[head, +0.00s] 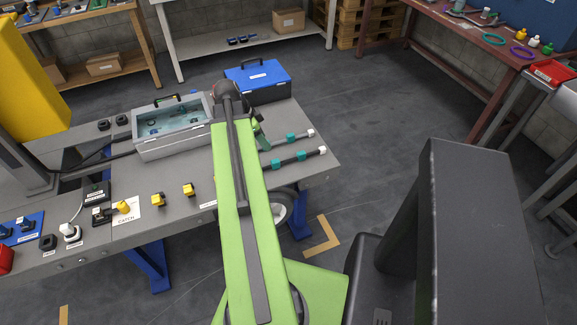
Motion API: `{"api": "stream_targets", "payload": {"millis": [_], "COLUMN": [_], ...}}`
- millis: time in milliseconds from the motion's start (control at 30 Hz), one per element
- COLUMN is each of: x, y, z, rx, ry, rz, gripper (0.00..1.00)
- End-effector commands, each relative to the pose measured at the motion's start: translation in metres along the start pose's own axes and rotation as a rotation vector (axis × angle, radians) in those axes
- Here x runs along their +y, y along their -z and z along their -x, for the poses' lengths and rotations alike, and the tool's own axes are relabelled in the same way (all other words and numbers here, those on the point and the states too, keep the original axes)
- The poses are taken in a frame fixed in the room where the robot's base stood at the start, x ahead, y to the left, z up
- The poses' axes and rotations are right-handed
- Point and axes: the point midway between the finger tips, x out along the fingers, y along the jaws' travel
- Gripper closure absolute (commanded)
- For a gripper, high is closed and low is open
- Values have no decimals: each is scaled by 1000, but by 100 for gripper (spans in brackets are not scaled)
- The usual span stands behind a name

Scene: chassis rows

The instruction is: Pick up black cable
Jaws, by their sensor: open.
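On the right part of the grey table lie two slim dark cable-like pieces with teal bands and pale ends, a front one (289,161) and a back one (280,143). Their left ends run behind my arm. A thicker black cable (90,163) lies on the left of the table, beside the grey case. I cannot tell which of these is the task's black cable. My green arm reaches over the table and bends down at a dark joint. A small green part of it shows just left of the banded pieces. My gripper's fingers are hidden behind the arm.
A grey open-topped case (172,147) and a blue toolbox (258,82) stand at the table's back. Yellow blocks (158,200), a white card and small connectors sit along the front. A dark upright block (470,230) fills the right foreground.

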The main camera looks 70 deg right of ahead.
Motion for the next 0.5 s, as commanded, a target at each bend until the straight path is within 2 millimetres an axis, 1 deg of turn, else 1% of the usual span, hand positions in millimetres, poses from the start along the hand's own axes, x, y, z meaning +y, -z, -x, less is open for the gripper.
{"api": "stream_targets", "payload": {"millis": [33, 300, 400, 500], "x": [0, 0, 0, 0], "y": [-4, -5, -4, -2], "z": [-22, -84, -98, -99], "rx": [0, 0, 0, 0], "ry": [0, 0, 0, 0], "rz": [-1, 0, 1, 1], "gripper": [53, 53, 53, 53]}}
